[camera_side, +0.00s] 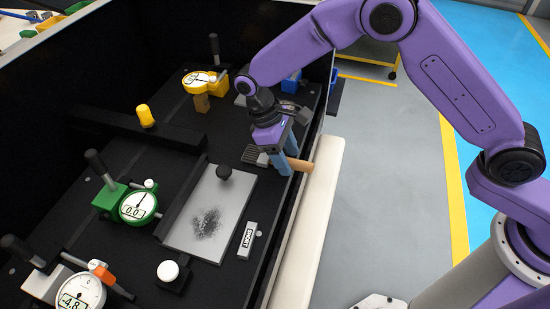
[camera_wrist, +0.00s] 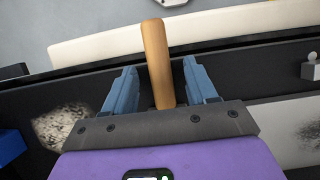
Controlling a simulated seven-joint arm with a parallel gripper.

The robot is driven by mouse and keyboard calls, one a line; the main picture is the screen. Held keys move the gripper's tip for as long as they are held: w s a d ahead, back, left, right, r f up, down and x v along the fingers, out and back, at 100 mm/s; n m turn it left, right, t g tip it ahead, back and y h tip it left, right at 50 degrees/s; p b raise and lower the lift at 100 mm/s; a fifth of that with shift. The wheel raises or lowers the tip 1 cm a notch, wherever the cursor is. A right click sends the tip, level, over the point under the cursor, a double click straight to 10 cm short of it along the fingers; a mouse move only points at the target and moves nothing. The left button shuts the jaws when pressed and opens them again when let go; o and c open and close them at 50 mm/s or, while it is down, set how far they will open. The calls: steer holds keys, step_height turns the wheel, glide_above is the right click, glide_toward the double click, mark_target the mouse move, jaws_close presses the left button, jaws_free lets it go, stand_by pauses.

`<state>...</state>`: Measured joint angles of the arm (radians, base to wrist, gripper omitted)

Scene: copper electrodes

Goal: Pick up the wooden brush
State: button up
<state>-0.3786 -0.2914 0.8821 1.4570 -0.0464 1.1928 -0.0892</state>
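The wooden brush lies across the right edge of the black bench. Its tan handle (camera_side: 302,165) points right, and its dark bristle head (camera_side: 253,155) points left. In the wrist view the handle (camera_wrist: 157,58) runs up between my two blue fingers, and the bristle head is hidden behind the gripper. My gripper (camera_side: 286,164) is over the brush with its fingers on either side of the handle. It is open, with a visible gap between the handle and each finger in the wrist view (camera_wrist: 160,85).
Green (camera_side: 135,205), yellow (camera_side: 200,80) and white (camera_side: 80,291) dial gauges stand on the bench. A cream padded rail (camera_side: 312,225) runs along its right edge.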

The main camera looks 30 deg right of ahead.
jaws_close()
steer(key=shift+r, duration=0.1)
